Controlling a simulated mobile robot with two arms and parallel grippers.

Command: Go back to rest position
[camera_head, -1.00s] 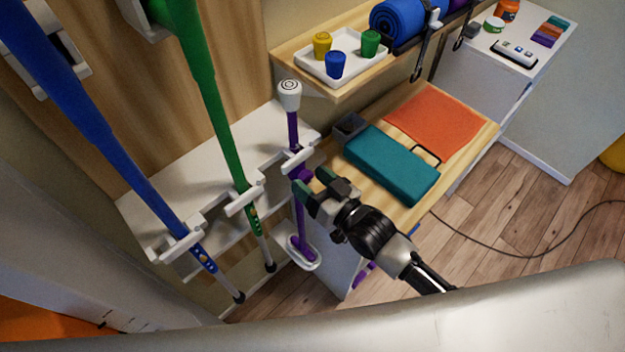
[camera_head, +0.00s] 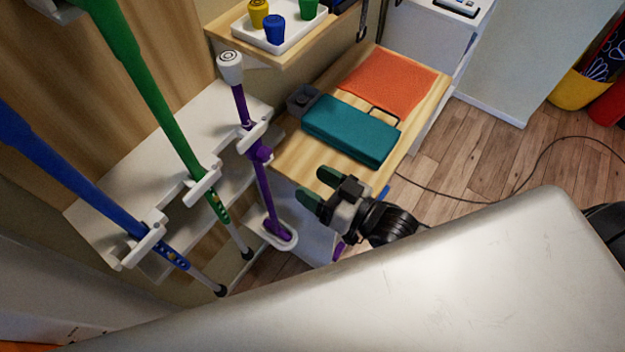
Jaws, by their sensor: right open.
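My right gripper (camera_head: 318,190) is open and empty. Its two dark green fingers point left, in front of the wooden bench and to the right of the purple stick. The purple stick (camera_head: 262,187) with a white knob stands upright in a white clip and a white foot cup, apart from the fingers. The green stick (camera_head: 150,95) and the blue stick (camera_head: 75,180) lean in their clips further left. My left gripper is not in view.
A wooden bench (camera_head: 293,160) holds a teal block (camera_head: 350,130) and an orange cloth (camera_head: 390,82). Above it, a shelf carries a white tray (camera_head: 290,38) with coloured cups. A black cable (camera_head: 470,200) crosses the open wood floor. A yellow bin (camera_head: 578,88) stands at the right.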

